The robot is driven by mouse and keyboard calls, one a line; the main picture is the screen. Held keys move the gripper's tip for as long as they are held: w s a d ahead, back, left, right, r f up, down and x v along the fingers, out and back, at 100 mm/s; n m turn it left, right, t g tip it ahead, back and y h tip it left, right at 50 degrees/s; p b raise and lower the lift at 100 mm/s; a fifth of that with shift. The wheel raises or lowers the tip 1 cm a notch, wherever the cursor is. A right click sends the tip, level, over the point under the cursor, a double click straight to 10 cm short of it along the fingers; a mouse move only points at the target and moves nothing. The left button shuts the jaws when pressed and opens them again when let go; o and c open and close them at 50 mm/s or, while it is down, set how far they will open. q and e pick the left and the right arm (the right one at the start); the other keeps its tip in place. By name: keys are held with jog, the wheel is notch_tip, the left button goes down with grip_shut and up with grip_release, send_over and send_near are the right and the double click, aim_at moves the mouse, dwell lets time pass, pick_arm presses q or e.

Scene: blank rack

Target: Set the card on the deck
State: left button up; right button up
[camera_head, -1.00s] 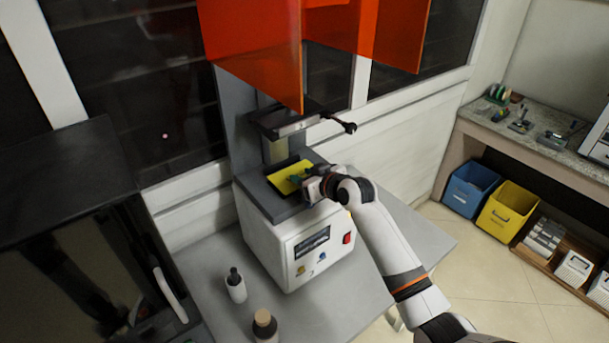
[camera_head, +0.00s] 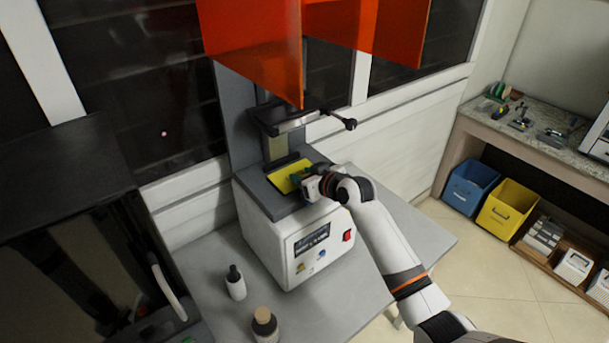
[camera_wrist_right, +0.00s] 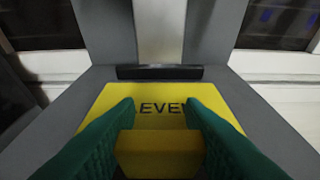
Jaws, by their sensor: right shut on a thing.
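The yellow card (camera_head: 286,180) is over the dark top deck (camera_head: 262,191) of a white and grey machine. It looks flat there, but I cannot tell whether it rests fully on the deck. My right gripper (camera_head: 299,179) reaches in from the right and is shut on the card. In the right wrist view, the green fingers (camera_wrist_right: 160,150) pinch a raised yellow grip on the card (camera_wrist_right: 205,97). Grey deck (camera_wrist_right: 262,130) surrounds the card. My left gripper is not in view.
The machine's column (camera_head: 240,120) and overhanging plate (camera_head: 285,122) stand behind the card, with an orange cover (camera_head: 255,45) above. A small dark-capped bottle (camera_head: 235,285) and a brown-capped bottle (camera_head: 265,325) stand in front on the grey table (camera_head: 340,300).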

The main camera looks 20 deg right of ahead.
jog(key=shift+f, duration=0.15)
jog(key=o, duration=1)
jog(key=shift+o, duration=0.2)
